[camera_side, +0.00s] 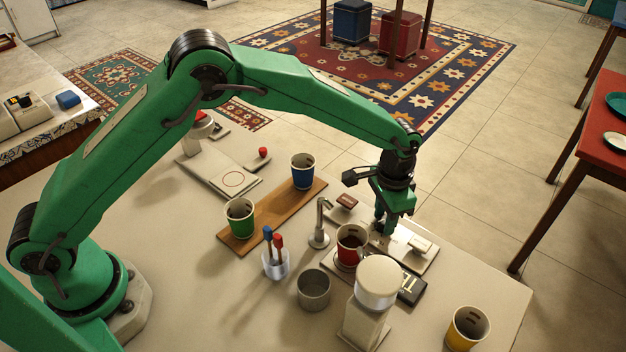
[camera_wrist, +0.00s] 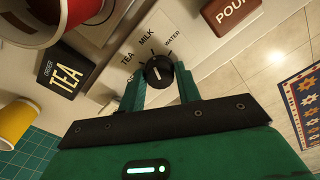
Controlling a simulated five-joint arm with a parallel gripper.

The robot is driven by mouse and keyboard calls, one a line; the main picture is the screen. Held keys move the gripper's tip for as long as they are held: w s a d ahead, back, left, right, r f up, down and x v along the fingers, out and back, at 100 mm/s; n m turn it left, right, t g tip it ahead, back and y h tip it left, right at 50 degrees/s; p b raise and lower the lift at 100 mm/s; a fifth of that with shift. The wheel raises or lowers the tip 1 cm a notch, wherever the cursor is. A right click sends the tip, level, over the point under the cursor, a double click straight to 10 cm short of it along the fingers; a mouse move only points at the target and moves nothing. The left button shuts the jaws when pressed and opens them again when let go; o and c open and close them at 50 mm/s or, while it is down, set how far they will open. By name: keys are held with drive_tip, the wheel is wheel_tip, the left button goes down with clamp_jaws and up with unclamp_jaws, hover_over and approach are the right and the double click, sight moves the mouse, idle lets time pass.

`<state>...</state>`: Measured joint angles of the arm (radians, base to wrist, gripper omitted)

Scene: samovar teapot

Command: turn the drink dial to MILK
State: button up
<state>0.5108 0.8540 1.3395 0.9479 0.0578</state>
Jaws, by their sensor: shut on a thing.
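The black drink dial (camera_wrist: 158,72) sits on a pale panel (camera_wrist: 135,60) in the wrist view. Labels around it include TEA, MILK (camera_wrist: 147,36) and WATER; another at lower left is partly hidden. Its white pointer mark points up the picture, roughly toward MILK; the exact setting is hard to tell. My gripper (camera_wrist: 160,82) has one finger on each side of the dial and is shut on it. In the side view my gripper (camera_side: 385,228) points down at the panel (camera_side: 418,262), and hides the dial.
A red cup (camera_side: 350,240) with dark contents stands left of my gripper, near a metal spout (camera_side: 319,236). A black sign reading TEA (camera_wrist: 64,78) lies beside the panel. A brown POUR plate (camera_wrist: 232,12) is close by. A yellow cup (camera_side: 466,328) stands at right.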

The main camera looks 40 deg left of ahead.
sight(384, 219)
drive_tip(key=o, duration=1)
drive_tip(key=shift+r, duration=0.15)
drive_tip(key=shift+r, duration=3.8)
